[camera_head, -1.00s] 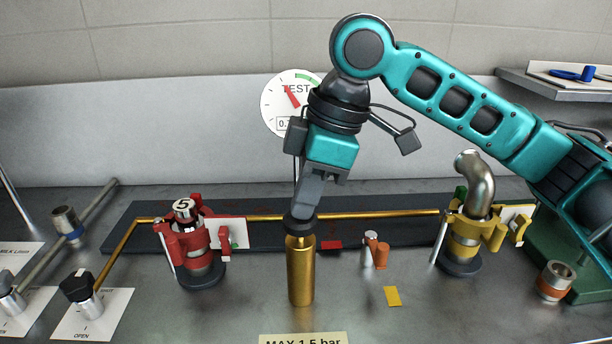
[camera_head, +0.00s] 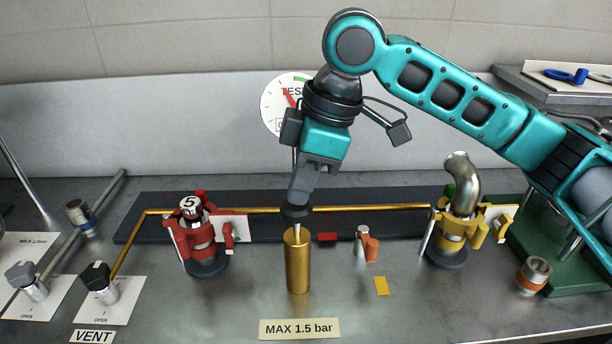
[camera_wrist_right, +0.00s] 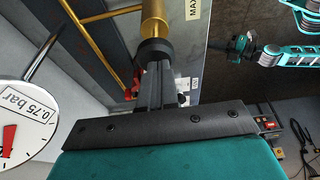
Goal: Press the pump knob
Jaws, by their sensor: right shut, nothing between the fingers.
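The pump is an upright gold cylinder (camera_head: 298,262) with a black knob (camera_head: 296,214) on top, at the bench's middle. My right gripper (camera_head: 299,202) points down, shut and empty, with its tips at the top of the knob. In the right wrist view the shut fingers (camera_wrist_right: 154,72) meet the dark knob (camera_wrist_right: 153,50), and the gold cylinder (camera_wrist_right: 154,18) is beyond. Whether they press on it I cannot tell. Part of a teal arm, seemingly my left, shows at the wrist view's upper right; its dark end (camera_wrist_right: 239,46) is too small to read.
A round gauge (camera_head: 287,104) behind my wrist reads 0.75 bar in the wrist view (camera_wrist_right: 22,130). A red clamp fitting (camera_head: 197,240) stands left, a yellow one (camera_head: 462,232) right. A "MAX 1.5 bar" label (camera_head: 299,329) lies in front.

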